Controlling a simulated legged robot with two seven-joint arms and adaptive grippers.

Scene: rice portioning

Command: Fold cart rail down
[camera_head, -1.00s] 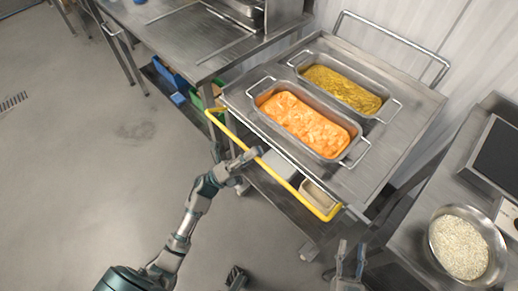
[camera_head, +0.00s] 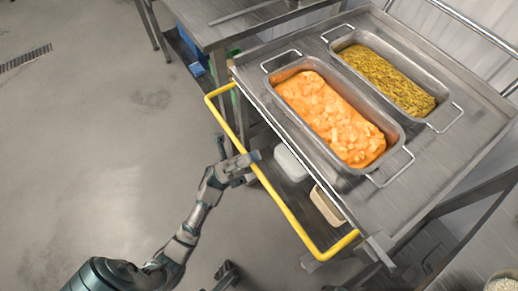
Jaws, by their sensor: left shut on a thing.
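The yellow rail (camera_head: 281,207) is a U-shaped bar on the near left side of the steel cart (camera_head: 447,157). It stands out from the cart's edge, with a gap between its long bar and the top. My left gripper (camera_head: 245,163) is at the middle of the long bar, shut on it; the fingers partly cover the bar there.
On the cart top sit a pan of orange food (camera_head: 386,160) and a pan of yellow-green food (camera_head: 434,113). Pale containers (camera_head: 290,162) show below the top. A steel table (camera_head: 207,24) stands behind left. The floor at left is clear.

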